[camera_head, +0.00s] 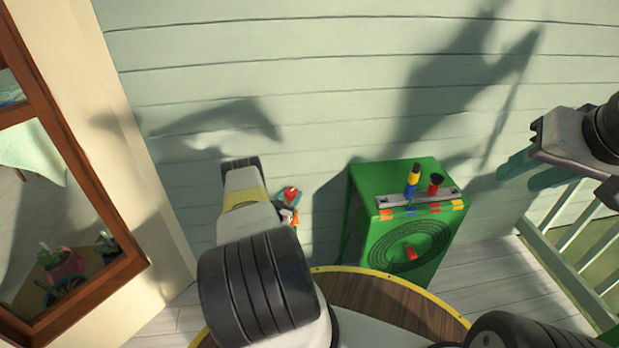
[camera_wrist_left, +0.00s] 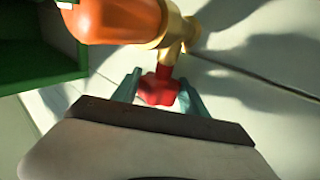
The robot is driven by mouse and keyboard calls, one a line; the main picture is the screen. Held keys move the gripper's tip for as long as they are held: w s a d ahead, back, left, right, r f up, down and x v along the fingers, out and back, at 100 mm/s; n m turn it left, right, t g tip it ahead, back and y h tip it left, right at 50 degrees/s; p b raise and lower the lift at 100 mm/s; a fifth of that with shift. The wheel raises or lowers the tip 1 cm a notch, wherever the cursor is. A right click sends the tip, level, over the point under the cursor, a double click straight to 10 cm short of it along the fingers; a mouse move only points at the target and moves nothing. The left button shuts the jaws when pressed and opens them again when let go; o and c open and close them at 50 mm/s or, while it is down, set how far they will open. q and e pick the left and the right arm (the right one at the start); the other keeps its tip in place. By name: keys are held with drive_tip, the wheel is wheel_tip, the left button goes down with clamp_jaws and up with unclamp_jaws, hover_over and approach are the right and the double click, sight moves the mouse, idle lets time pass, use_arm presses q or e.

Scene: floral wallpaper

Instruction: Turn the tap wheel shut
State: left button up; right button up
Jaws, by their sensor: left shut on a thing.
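The tap shows in the left wrist view with a brass body (camera_wrist_left: 172,30), an orange fitting (camera_wrist_left: 115,20) and a red wheel (camera_wrist_left: 157,91). My left gripper (camera_wrist_left: 159,80) has its two teal fingers on either side of the wheel and is shut on it. In the head view, a small red and orange cluster (camera_head: 291,194) shows low at the wall beside my left arm; its details are too small to tell apart. My right gripper (camera_head: 515,176) is at the right edge, its teal fingers apart and empty, far from the tap.
A green cabinet (camera_head: 355,210) stands right of the tap, with a tool rack (camera_head: 446,195) on top. A round wooden table with a yellow rim (camera_head: 440,302) is in front. A white railing (camera_head: 570,245) is at the right, a wood-framed window (camera_head: 75,160) at the left.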

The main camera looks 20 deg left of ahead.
use_arm(q)
drive_tip(key=shift+h, duration=0.3)
drive_tip(key=shift+f, duration=0.1)
drive_tip(key=o, duration=1.4)
drive_tip(key=shift+a, duration=0.1)
